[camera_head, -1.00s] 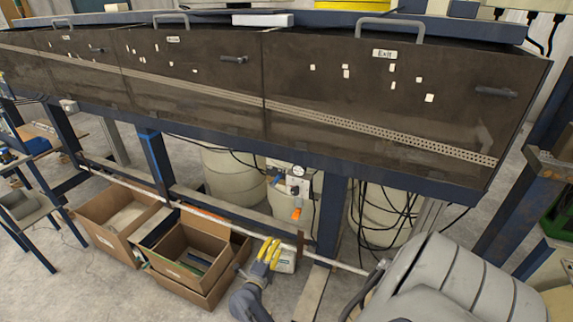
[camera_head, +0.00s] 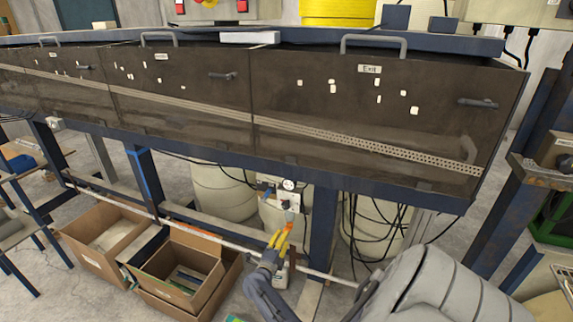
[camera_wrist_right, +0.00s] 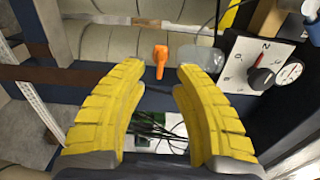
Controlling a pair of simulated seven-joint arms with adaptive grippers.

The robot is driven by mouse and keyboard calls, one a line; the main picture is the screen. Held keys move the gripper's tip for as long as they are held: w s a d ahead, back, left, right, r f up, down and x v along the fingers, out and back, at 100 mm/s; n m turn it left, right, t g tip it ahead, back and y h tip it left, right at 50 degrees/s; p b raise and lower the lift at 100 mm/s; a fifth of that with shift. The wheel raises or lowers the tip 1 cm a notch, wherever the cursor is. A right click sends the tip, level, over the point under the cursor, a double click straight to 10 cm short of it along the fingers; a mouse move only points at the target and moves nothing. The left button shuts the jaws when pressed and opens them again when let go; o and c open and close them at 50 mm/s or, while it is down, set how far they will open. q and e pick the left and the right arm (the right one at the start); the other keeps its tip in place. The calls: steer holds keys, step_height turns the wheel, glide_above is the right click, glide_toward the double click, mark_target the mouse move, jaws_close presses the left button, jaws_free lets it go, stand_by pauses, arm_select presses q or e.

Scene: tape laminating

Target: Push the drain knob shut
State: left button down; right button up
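The drain knob appears to be the orange handle (camera_wrist_right: 160,60) in the wrist view, standing upright beyond my fingertips. In the head view it is a small orange spot (camera_head: 289,225) under the machine, just above my right gripper (camera_head: 279,238). My right gripper (camera_wrist_right: 159,84) is open, its two yellow fingers apart with the orange handle framed between the tips. I see no clear contact. The handle's base is partly hidden. My left gripper is not in view.
A white plate with a red-pointer dial (camera_wrist_right: 262,78) and a round gauge (camera_wrist_right: 289,73) sits right of the handle. A blue upright (camera_head: 322,230) stands close to my right gripper. Cardboard boxes (camera_head: 225,262) lie to the left. Black cables (camera_head: 395,225) hang at the right.

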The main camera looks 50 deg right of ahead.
mark_target(288, 228)
steer(key=shift+x, duration=2.1)
